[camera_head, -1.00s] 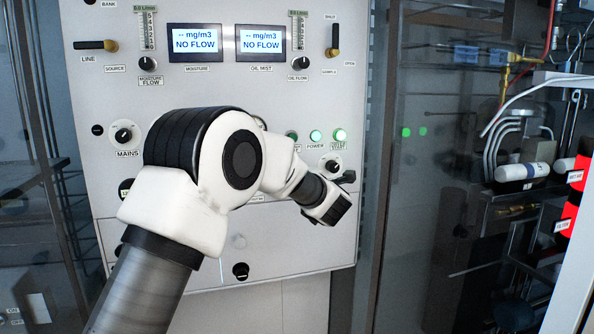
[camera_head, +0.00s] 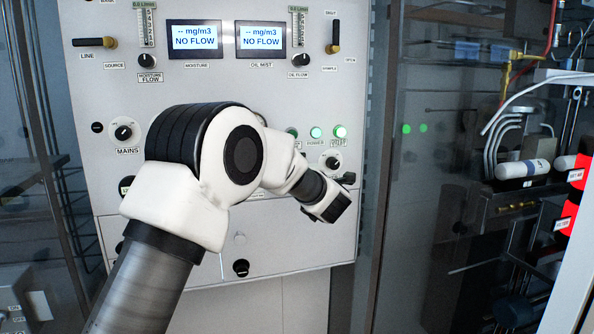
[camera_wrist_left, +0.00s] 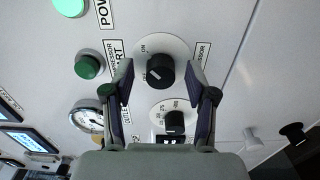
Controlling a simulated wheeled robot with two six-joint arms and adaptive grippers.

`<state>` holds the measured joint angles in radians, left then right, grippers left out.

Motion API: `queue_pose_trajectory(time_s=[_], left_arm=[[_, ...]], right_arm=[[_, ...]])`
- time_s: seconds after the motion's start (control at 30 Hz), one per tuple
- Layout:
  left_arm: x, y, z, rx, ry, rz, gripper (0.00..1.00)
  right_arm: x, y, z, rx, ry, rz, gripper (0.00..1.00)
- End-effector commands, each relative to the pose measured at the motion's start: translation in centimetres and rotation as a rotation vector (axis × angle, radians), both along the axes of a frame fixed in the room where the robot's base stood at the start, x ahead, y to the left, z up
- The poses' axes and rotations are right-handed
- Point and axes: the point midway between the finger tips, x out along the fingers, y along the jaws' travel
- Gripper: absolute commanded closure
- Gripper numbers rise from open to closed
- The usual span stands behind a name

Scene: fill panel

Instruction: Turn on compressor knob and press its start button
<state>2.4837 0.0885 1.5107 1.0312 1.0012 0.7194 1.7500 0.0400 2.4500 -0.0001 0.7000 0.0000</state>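The compressor knob (camera_head: 333,162) is a black knob on the grey panel, right of centre in the head view. In the left wrist view the knob (camera_wrist_left: 160,71) lies between the two fingers, with an ON mark beside it. In the wrist view the button (camera_wrist_left: 88,66) is left of the fingers. My left gripper (camera_wrist_left: 161,64) is open, a finger on either side of the knob; contact cannot be told. In the head view the gripper (camera_head: 345,181) is just below the knob. My right gripper is not in view.
A second black knob (camera_wrist_left: 174,122) and a round gauge (camera_wrist_left: 87,115) sit close by in the wrist view. Pipes and valves (camera_head: 520,170) fill the right side behind a dark frame.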

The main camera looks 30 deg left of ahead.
Motion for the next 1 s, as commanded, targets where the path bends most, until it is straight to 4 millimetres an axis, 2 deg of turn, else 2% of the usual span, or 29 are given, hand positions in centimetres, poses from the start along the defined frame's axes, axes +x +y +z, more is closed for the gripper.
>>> queue_pose_trajectory(time_s=[0.27,0.37,0.6,0.73,1.0], left_arm=[[-0.5,-0.7,0.0,0.0,0.001,-0.002,0.44],[-1.6,-2.0,0.0,0.002,0.002,-0.002,0.44],[-5.6,-6.7,0.0,0.004,0.002,-0.002,0.44],[-7.1,-8.4,0.0,0.003,0.002,-0.002,0.44],[-7.8,-9.1,-0.1,-0.001,0.001,0.0,0.44]], right_arm=[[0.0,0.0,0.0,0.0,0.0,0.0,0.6],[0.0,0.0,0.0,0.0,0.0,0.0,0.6],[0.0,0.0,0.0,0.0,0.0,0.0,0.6],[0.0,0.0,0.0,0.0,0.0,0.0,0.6],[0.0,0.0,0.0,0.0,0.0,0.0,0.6]])
